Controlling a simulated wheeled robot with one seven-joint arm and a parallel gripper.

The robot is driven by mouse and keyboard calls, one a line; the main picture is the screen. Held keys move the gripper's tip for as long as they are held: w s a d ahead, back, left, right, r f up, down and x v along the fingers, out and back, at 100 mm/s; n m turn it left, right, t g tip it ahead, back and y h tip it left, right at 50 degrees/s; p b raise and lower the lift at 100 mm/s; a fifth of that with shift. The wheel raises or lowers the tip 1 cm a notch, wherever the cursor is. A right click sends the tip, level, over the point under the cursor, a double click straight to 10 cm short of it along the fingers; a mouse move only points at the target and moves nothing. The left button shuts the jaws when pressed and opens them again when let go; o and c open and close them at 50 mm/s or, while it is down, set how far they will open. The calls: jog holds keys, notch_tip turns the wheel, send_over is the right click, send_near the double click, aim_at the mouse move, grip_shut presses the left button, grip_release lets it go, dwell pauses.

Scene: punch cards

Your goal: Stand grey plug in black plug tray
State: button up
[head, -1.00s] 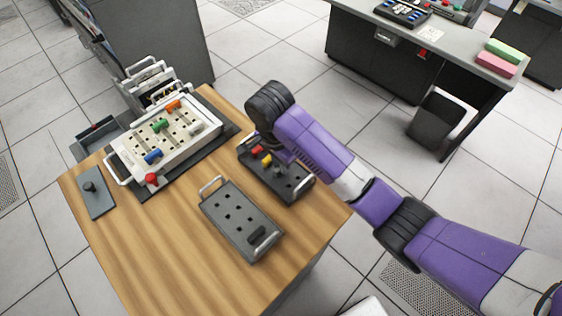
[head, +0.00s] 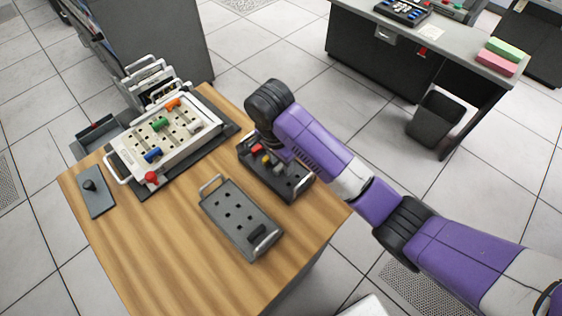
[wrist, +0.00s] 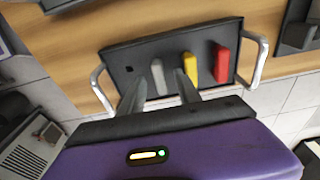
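The black plug tray (head: 297,184) lies at the right edge of the wooden table; its dark plate (wrist: 118,58) fills the middle of the wrist view. In the wrist view the grey plug (wrist: 158,77) stands upright in it, in a row with a yellow plug (wrist: 190,68) and a red plug (wrist: 220,65). My gripper (wrist: 160,88) is over the tray, its fingers apart on either side of the grey plug with visible gaps. In the head view my wrist hides part of the tray.
A white panel (head: 125,157) with coloured plugs stands on a dark mat at the back left. A small grey plate with a knob (head: 97,200) lies at the left.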

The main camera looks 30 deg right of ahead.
aim_at(278, 168)
jog(key=r+p, duration=0.1)
jog(key=r, duration=0.1)
jog(key=r+p, duration=0.2)
jog(key=r, duration=0.1)
jog(key=a+r+p, duration=0.1)
jog(key=r, duration=0.1)
jog(key=shift+s+r, duration=0.15)
jog(key=shift+r, duration=0.05)
